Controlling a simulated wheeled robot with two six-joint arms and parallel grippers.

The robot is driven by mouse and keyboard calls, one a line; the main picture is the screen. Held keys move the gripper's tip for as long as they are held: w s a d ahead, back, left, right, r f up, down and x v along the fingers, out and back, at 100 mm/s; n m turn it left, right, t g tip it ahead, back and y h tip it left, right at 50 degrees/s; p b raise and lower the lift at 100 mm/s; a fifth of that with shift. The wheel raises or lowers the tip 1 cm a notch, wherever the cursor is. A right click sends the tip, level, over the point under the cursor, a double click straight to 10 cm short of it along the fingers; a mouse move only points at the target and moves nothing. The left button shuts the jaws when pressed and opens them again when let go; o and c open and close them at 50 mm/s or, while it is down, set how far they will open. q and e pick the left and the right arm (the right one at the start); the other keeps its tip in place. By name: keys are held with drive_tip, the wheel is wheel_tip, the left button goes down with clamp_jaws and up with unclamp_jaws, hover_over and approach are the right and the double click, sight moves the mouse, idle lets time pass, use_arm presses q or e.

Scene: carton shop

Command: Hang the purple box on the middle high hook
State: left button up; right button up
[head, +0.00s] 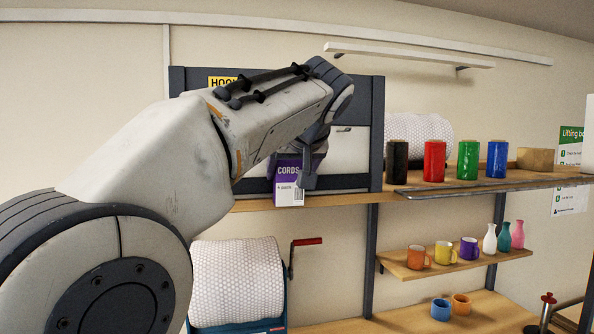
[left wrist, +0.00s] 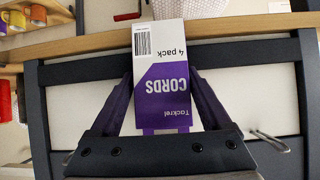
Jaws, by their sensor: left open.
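The purple box (head: 289,194), purple and white and marked CORDS, is in front of the lower part of the hook board (head: 378,130). My left gripper (head: 292,180) is open, with a finger on each side of the box. In the left wrist view the box (left wrist: 163,75) is between the spread fingers (left wrist: 160,85), its label upside down. A metal hook (head: 343,129) shows on the board's right side; a hook also shows in the left wrist view (left wrist: 268,140). My arm hides the middle of the board, and I cannot tell whether the box hangs on a hook. My right gripper is out of view.
The board stands on a wooden shelf (head: 345,198). Black, red, green and blue rolls (head: 434,161) stand to its right, with a white roll (head: 418,128) behind. A lower shelf (head: 455,264) holds mugs and bottles. A big white roll (head: 238,282) sits below the board.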

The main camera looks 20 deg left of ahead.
use_arm(q)
drive_tip(key=shift+a+f, duration=0.25)
drive_tip(key=shift+s+d+r, duration=0.1)
drive_tip(key=shift+s+d, duration=0.05)
drive_tip(key=shift+d, duration=0.05)
drive_tip(key=b+v, duration=0.1)
drive_tip(key=v, duration=0.9)
drive_tip(key=shift+r+b, duration=0.3)
drive_tip(key=shift+b, duration=0.1)
drive_tip(key=shift+d, duration=0.15)
drive_tip(key=p+x, duration=0.1)
drive_tip(key=x, duration=0.9)
drive_tip(key=shift+s+a+p, duration=0.15)
drive_tip(key=shift+a+p, duration=0.05)
drive_tip(key=shift+p, duration=0.15)
drive_tip(key=shift+w+a+f, duration=0.1)
drive_tip(key=shift+w+f, duration=0.1)
